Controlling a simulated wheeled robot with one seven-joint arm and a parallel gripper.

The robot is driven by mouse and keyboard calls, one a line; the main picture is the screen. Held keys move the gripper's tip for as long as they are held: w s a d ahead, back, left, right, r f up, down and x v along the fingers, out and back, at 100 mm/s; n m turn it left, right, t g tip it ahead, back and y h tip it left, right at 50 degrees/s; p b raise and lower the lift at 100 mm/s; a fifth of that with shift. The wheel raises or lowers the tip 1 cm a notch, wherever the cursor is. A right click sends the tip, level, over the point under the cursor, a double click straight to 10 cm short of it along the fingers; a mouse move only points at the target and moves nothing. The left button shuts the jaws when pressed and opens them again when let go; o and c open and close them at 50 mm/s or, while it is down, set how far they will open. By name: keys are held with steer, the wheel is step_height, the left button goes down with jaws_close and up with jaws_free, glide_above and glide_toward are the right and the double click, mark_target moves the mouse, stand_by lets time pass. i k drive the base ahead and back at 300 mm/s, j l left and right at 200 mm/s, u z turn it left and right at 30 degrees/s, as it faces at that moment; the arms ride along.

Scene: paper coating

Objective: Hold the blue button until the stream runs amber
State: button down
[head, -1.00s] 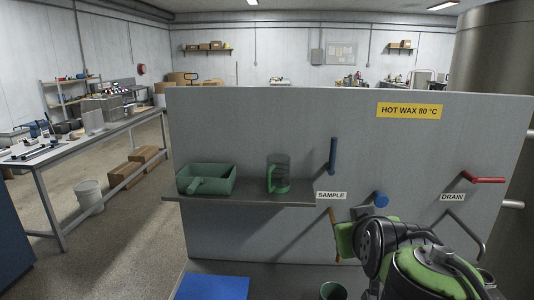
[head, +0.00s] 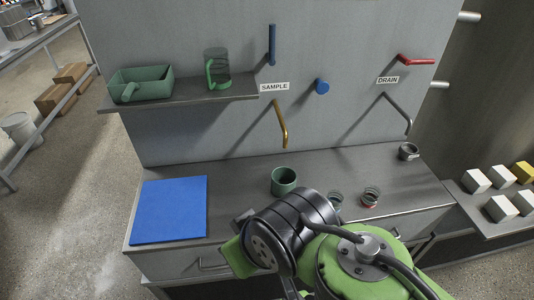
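The blue button (head: 322,86) sticks out of the grey panel, right of the SAMPLE label (head: 274,87). Nothing touches it. A brass spout (head: 281,124) curves down from the panel below that label. I see no stream coming from it. A green cup (head: 284,181) stands upright on the counter roughly below the spout; its inside looks dark. A blue lever (head: 272,45) stands upright above the label. My arm fills the lower middle of the head view, in front of the counter, but my gripper's fingers do not show.
A red handle (head: 416,60) and grey pipe (head: 399,113) are by the DRAIN label (head: 388,80).

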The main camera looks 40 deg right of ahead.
mark_target(322, 88)
steer(key=z, duration=1.6)
